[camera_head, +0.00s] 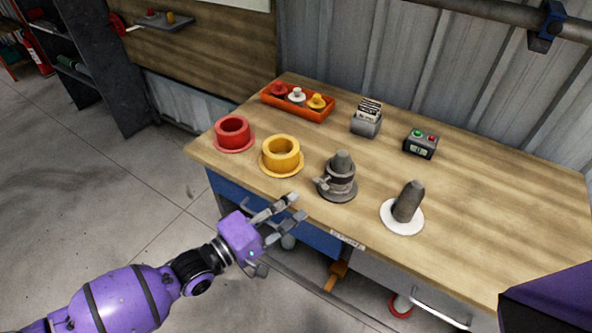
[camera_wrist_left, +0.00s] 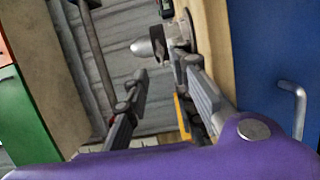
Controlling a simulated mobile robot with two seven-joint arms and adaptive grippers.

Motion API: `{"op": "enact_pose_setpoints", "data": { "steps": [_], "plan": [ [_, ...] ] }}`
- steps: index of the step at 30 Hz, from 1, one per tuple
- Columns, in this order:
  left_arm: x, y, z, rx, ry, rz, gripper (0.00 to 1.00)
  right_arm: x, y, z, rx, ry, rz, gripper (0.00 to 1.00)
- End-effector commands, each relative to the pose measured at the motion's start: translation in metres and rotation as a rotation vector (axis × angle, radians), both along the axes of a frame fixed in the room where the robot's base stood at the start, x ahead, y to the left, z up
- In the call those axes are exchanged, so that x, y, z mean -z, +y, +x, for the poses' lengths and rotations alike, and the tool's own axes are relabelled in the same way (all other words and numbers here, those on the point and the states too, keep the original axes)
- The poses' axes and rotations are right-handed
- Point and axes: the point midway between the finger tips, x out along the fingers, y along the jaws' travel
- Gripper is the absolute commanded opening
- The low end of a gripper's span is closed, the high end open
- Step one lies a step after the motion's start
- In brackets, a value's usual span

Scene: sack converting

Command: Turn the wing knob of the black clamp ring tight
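In the head view a grey cone-topped fitting stands upright on a dark round base on the workbench. The black clamp ring (camera_head: 342,183) sits around its middle. Its wing knob (camera_head: 321,184) sticks out to the left, towards my left gripper. My left gripper (camera_head: 294,207) is open and empty at the bench's front edge, to the lower left of the knob and apart from it. In the left wrist view the open fingers (camera_wrist_left: 165,72) point towards the fitting, and the right finger partly covers the clamp and knob area. My right gripper is not in view.
A yellow ring (camera_head: 281,156) and a red ring (camera_head: 232,133) stand to the left. A grey cone (camera_head: 408,201) on a white disc stands to the right. An orange tray (camera_head: 298,102), a card holder (camera_head: 367,121) and a button box (camera_head: 420,143) are behind. The bench's right side is clear.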

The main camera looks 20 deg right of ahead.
Motion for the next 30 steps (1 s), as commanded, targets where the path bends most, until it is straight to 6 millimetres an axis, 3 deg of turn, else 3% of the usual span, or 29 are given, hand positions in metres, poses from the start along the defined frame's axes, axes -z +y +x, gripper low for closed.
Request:
{"op": "enact_pose_setpoints", "data": {
  "steps": [17,28,30],
  "plan": [
    [-0.001,-0.066,0.028,0.002,0.02,-0.01,0.23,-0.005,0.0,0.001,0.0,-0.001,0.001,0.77],
    [0.0,-0.072,0.031,0.001,0.02,-0.009,0.23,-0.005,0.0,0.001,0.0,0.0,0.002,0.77],
    [0.0,-0.072,0.031,0.001,0.019,-0.008,0.14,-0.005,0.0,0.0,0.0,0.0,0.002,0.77]
  ]
}}
